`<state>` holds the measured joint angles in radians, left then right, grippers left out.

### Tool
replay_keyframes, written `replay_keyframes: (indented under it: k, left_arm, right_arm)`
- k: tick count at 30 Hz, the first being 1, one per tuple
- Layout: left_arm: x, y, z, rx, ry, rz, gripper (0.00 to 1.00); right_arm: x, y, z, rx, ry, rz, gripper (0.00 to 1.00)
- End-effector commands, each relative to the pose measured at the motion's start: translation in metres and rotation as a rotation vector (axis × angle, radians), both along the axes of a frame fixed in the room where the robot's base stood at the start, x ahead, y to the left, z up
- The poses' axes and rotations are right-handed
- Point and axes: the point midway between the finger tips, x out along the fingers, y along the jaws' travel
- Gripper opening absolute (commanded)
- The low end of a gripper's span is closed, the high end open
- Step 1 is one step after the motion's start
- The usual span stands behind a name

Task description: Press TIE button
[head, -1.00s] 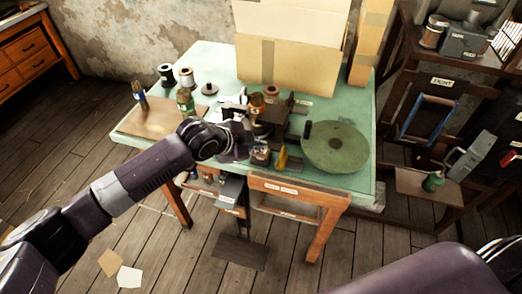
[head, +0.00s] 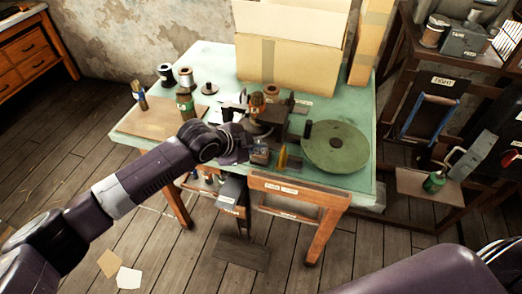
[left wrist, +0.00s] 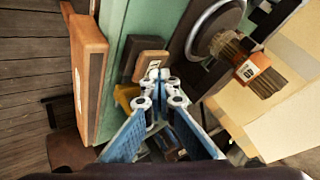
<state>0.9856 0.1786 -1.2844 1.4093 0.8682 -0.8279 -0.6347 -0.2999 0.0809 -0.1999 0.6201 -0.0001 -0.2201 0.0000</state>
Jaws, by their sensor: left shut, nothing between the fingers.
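My left gripper (left wrist: 160,92) is shut and empty, its blue-padded fingers pointing at the bench machine. In the left wrist view a small brown block (left wrist: 150,66) with a pale label lies just beyond the fingertips; I cannot tell whether they touch. The lettering is too small to read, so I cannot confirm it as the TIE button. In the head view my left wrist covers most of the gripper, beside the dark machine (head: 268,118) on the green table (head: 215,62). A small dark box (head: 260,154) stands at the machine's front. My right gripper is out of view.
Spools and a green jar (head: 185,103) stand at the left. A large cardboard box (head: 290,60) fills the back. An orange drawer front (head: 300,192) lies below the table edge.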

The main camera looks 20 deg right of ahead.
Motion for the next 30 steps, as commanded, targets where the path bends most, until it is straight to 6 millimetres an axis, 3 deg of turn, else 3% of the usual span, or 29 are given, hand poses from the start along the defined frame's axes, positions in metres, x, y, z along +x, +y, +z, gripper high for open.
replay_keyframes:
  k: [16, 30]
  left_arm:
    - [-0.0003, 0.001, -0.0087, 0.003, 0.002, 0.001, 0.0]
    - [0.0, 0.0011, 0.0006, 0.004, 0.002, 0.002, 0.0]
  right_arm:
    - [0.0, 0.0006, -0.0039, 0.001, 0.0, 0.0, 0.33]
    - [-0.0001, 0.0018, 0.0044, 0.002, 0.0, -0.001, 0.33]
